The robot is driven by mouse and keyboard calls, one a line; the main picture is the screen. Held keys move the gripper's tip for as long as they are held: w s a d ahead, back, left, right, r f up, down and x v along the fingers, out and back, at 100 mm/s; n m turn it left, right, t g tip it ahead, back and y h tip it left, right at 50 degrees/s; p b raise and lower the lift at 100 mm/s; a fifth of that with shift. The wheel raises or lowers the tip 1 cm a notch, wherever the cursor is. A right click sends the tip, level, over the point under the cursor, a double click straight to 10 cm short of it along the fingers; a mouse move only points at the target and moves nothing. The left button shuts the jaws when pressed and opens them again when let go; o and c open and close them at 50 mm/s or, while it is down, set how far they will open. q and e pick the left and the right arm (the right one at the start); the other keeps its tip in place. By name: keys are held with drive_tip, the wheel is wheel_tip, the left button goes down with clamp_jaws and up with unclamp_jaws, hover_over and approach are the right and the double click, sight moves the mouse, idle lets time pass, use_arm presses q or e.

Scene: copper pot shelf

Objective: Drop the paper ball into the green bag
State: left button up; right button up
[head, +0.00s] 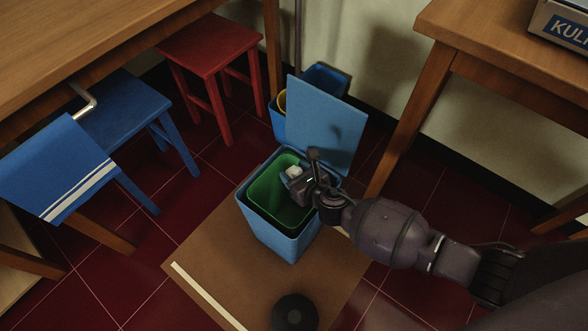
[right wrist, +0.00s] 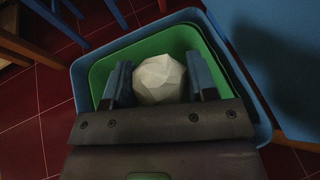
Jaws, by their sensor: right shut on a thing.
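The white, faceted paper ball (right wrist: 160,78) sits between the two fingers of my right gripper (right wrist: 160,82) in the right wrist view. The gripper is shut on it. In the head view, my right gripper (head: 303,180) holds the paper ball (head: 294,172) above the opening of the blue bin. The green bag (head: 262,192) lines the inside of this bin, and its rim also shows around the ball in the right wrist view (right wrist: 98,72). The bottom of the bag is dark and partly hidden. My left gripper is not in view.
The blue bin (head: 262,228) stands on a brown mat (head: 220,262), its lid (head: 325,125) raised behind. Another blue bin (head: 325,78) with a yellow liner is behind. A red stool (head: 210,45), blue stool (head: 125,110) and wooden tables (head: 450,25) stand around. Red floor tiles are bare left.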

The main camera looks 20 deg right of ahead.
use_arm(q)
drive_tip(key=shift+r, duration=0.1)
use_arm(e)
drive_tip(key=o, duration=1)
drive_tip(key=shift+f, duration=0.1)
drive_tip(key=shift+s, duration=0.1)
drive_tip(key=shift+s+d+r, duration=0.15)
drive_tip(key=shift+s+r, duration=0.05)
drive_tip(key=shift+s, duration=0.05)
use_arm(q)
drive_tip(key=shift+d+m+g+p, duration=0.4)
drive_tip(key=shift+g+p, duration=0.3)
drive_tip(key=shift+p, duration=1.2)
use_arm(e)
drive_tip(key=shift+v, duration=4.95)
drive_tip(key=shift+s+f, duration=0.1)
